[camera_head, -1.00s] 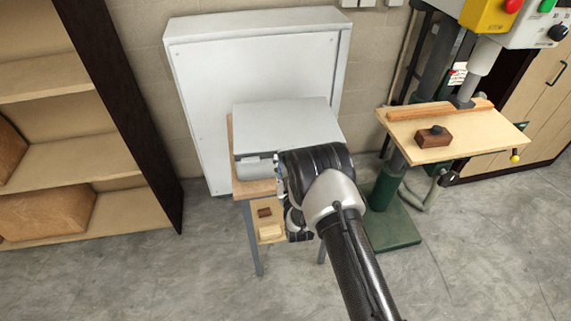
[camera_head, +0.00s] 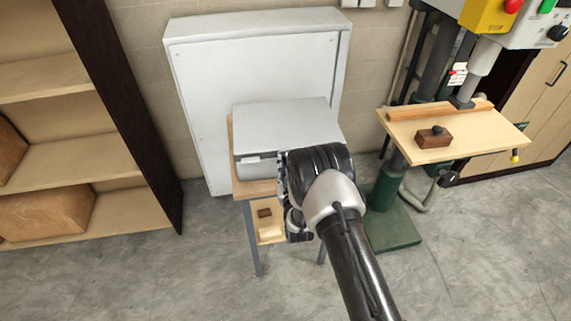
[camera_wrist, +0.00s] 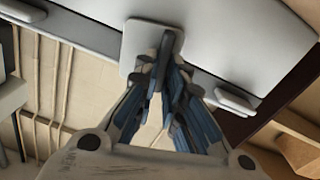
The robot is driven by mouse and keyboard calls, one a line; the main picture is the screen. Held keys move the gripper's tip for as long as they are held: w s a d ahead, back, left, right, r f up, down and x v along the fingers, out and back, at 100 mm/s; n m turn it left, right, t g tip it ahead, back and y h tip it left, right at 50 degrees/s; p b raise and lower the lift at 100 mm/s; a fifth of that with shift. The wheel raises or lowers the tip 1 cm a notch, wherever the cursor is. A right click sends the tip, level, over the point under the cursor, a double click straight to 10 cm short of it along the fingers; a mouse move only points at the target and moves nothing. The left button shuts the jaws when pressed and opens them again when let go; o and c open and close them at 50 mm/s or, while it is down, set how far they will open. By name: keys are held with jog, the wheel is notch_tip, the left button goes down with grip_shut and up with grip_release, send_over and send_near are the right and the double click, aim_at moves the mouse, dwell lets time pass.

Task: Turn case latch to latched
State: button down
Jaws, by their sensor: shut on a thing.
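The grey case (camera_head: 285,122) sits closed on a small wooden-topped stand. In the wrist view, its pale wall (camera_wrist: 225,30) fills the top. A light rounded plate, which I take for the case latch (camera_wrist: 136,40), is on the case's edge at the upper middle. My gripper (camera_wrist: 165,55) has its fingertips close together at this plate, shut on it, and they cover part of it. A second, smaller pale tab (camera_wrist: 235,101) is on the same edge to the right. In the head view, my arm hides the contact, and the latch's angle cannot be told.
The stand (camera_head: 252,188) has a lower shelf with small wooden blocks (camera_head: 265,213). A large white cabinet (camera_head: 250,62) stands behind the case. A drill press table (camera_head: 470,137) is to the right, and open shelves (camera_head: 85,165) are to the left. The floor between is clear.

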jog(key=f+n+b, duration=0.1)
jog(key=n+b, duration=0.2)
jog(key=n, duration=0.1)
jog(key=f+n+b, duration=0.1)
jog(key=n+b, duration=0.3)
jog(key=d+f+n+b, duration=0.1)
jog(key=n+b, duration=0.3)
jog(key=n, duration=0.1)
jog(key=shift+w+d, duration=0.1)
jog(key=shift+w+d+n+b, duration=0.1)
jog(key=shift+d+n+b, duration=0.1)
jog(key=shift+n+b, duration=0.8)
jog(key=shift+n, duration=0.3)
jog(key=c, duration=1.7)
grip_release()
